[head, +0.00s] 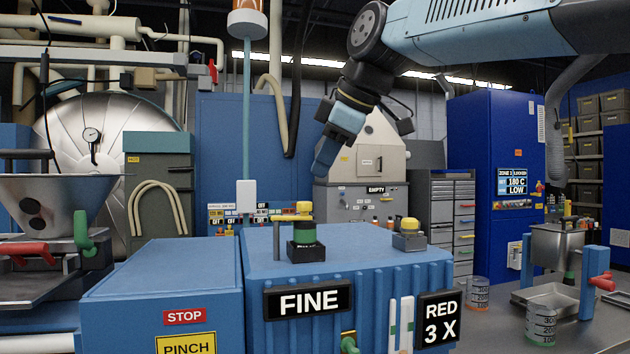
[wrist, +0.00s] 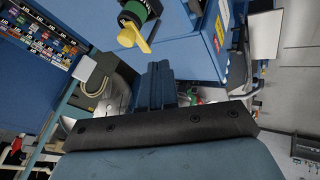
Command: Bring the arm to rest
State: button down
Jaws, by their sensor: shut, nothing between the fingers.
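My arm (head: 480,25) reaches in from the upper right of the head view, blue-grey with black joints. It bends down to my gripper (head: 323,165), which points down and slightly left. The gripper hangs in the air above and behind the blue FINE drum box (head: 345,285). Its blue fingers are together and empty. In the wrist view the closed fingers of my gripper (wrist: 158,72) stick out past a black bar, and the yellow-handled valve (wrist: 133,30) shows beyond them. No contact with anything is visible.
A yellow-topped green and black valve (head: 305,235) and a small yellow knob (head: 408,228) stand on the box. A steel hopper (head: 50,205) is at left. Two beakers (head: 541,325) and a steel pot (head: 557,245) are at right. A pipe (head: 246,110) hangs left of the gripper.

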jog(key=shift+s+d+r, duration=0.2)
jog(key=shift+s+r, duration=0.05)
jog(key=shift+r, duration=0.1)
dwell(0.3)
jog(key=s+d+f+m+h, duration=0.1)
jog(key=s+d+f+m, duration=0.3)
jog(key=f, duration=0.6)
jog(key=s+d+f+m+h, duration=0.2)
jog(key=s+d+f+m, duration=0.2)
jog(key=d+f+m, duration=0.3)
jog(key=s+d+f+m+h, duration=0.2)
jog(key=s+d+f+m, duration=0.2)
jog(key=d+f, duration=0.7)
jog(key=f+m, duration=0.1)
jog(key=m, duration=0.1)
jog(key=shift+d+f+m, duration=0.25)
jog(key=shift+f+m, duration=0.05)
jog(key=shift+f, duration=0.1)
